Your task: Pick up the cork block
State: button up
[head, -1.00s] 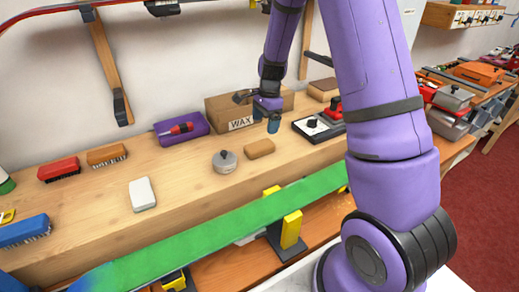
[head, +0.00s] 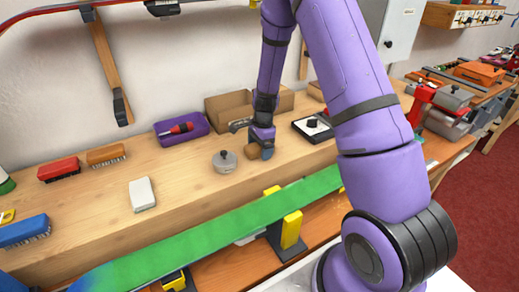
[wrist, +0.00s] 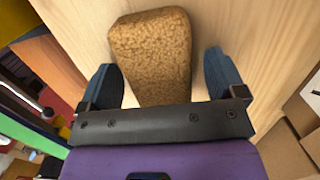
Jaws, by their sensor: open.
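The cork block (wrist: 152,52) is a brown, speckled block lying on the wooden bench. In the wrist view it reaches in between the two blue fingertips of my gripper (wrist: 160,78). The fingers are open, one on each side of it, with bench wood showing in gaps on both sides. The block's near end is hidden by the gripper's dark bar. In the head view the cork block (head: 247,165) is partly hidden behind my gripper (head: 262,152), which is low over the bench.
A black device with a knob (head: 312,127) is to the right. A cardboard box (head: 228,106) and a purple tray (head: 181,128) are behind. A green board (head: 190,243) runs along the front.

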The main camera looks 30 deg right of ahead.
jog(key=c, duration=1)
notch_tip(320, 180, up, 10)
